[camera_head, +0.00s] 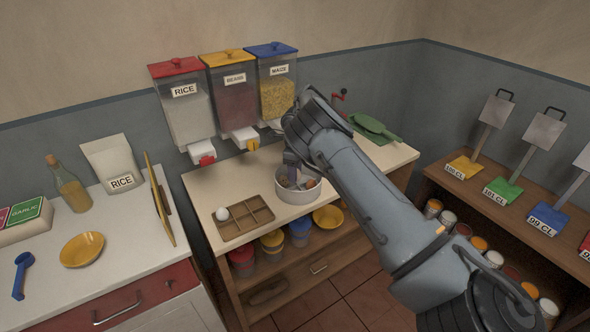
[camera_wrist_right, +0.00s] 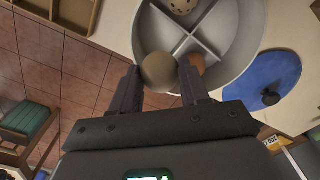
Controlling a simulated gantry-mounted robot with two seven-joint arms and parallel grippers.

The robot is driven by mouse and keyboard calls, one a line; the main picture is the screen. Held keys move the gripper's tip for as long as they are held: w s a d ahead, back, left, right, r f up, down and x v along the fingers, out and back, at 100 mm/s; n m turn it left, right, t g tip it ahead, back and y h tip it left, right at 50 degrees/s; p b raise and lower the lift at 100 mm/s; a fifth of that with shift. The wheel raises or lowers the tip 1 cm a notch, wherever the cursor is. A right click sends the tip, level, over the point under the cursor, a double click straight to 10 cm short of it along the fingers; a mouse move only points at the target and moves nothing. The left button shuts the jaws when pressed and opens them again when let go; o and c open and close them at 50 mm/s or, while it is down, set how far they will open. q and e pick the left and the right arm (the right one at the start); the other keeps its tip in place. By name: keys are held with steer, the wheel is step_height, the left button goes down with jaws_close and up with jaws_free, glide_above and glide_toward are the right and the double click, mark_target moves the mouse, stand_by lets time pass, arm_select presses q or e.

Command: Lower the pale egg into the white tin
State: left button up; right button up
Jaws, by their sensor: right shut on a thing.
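The white tin (camera_head: 298,195) stands near the front edge of the wooden counter; in the right wrist view its cross-shaped divider (camera_wrist_right: 200,40) shows. My right gripper (camera_head: 291,160) is over the tin, its fingers pointing down. In the wrist view my right gripper (camera_wrist_right: 160,85) is shut on the pale egg (camera_wrist_right: 159,71), which looks plain beige in shade. The egg overlaps the tin's near side; I cannot tell its exact height. A speckled egg (camera_wrist_right: 182,5) lies in one compartment, and a brown egg (camera_wrist_right: 198,62) shows partly behind a finger. My left gripper is not in view.
A wooden divided tray (camera_head: 245,220) with a white egg (camera_head: 222,213) lies left of the tin. Dispensers (camera_head: 235,95) stand behind, a green scoop (camera_head: 374,126) at back right. A yellow bowl (camera_head: 328,217) and lidded tubs sit on the shelf below.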

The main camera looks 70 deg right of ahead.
steer(key=shift+f+b, duration=0.6)
steer(key=shift+f, duration=0.95)
steer(key=shift+f+b, duration=0.25)
steer(key=shift+b, duration=0.05)
steer(key=shift+f+b, duration=0.4)
steer(key=shift+f, duration=0.15)
steer(key=shift+f+b, duration=0.3)
steer(key=shift+f, duration=0.15)
steer(key=shift+f, duration=0.35)
stand_by(0.3)
steer(key=o, duration=0.7)
